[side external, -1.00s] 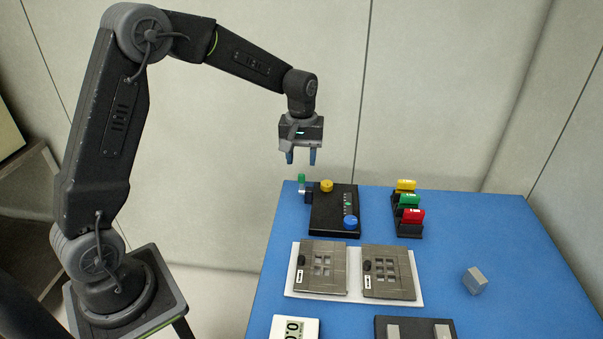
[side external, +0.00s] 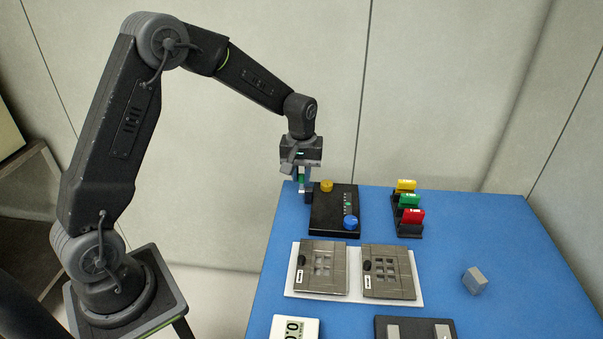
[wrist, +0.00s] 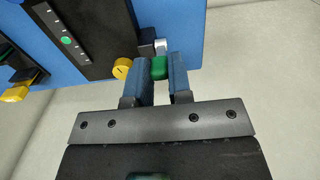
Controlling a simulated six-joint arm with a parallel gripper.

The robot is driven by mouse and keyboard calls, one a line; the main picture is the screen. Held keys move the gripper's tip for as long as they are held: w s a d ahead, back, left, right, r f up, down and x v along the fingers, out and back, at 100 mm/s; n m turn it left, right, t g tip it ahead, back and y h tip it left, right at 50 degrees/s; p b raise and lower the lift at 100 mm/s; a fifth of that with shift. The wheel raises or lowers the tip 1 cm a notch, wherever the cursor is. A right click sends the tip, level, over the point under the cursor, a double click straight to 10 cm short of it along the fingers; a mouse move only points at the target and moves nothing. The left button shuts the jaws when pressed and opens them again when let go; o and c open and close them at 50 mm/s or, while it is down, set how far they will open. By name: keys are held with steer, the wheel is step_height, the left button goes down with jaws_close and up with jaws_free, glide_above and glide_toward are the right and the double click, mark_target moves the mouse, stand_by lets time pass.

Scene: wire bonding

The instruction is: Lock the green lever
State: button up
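The green lever (wrist: 159,68) shows between the two blue fingers of my gripper (wrist: 162,82) in the wrist view. The fingers stand on either side of it; a narrow gap seems to show on its right, and I cannot tell whether both touch it. In the side external view my gripper (side external: 301,182) is low over the lever's place, with green (side external: 301,180) showing between the fingers. The lever stands at the left edge of the black control box (side external: 335,212).
The box carries a yellow knob (side external: 327,186) and a blue knob (side external: 350,222). A rack with yellow, green and red pieces (side external: 408,216) stands to the right. Two metal plates (side external: 322,270) lie on a white tray in front. A grey block (side external: 475,281) lies far right.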

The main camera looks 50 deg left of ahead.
jaws_close()
steer(key=shift+s+d, duration=0.1)
steer(key=shift+s+d+f+t+y, duration=0.1)
steer(key=shift+s+d+t+y, duration=0.25)
steer(key=shift+t+y, duration=0.35)
steer(key=shift+s+d+f+t+y, duration=0.3)
steer(key=shift+s+d+t+y, duration=0.2)
steer(key=shift+t+y, duration=0.45)
steer(key=shift+s+d+f+t+y, duration=0.25)
steer(key=shift+d+f+t+y, duration=0.05)
steer(key=shift+t+y, duration=0.3)
steer(key=shift+s+d+f+t+y, duration=0.2)
steer(key=shift+d+f+t+y, duration=0.1)
steer(key=shift+t+y, duration=0.2)
steer(key=shift+s+d+f+t+y, duration=0.15)
steer(key=shift+f+t+y, duration=0.15)
steer(key=shift+t+y, duration=0.15)
steer(key=shift+s+d+f+t+y, duration=0.15)
steer(key=shift+f+t+y, duration=0.1)
steer(key=shift+t+y, duration=0.15)
steer(key=shift+f, duration=0.1)
steer(key=o, duration=0.5)
jaws_free()
steer(key=shift+a, duration=0.1)
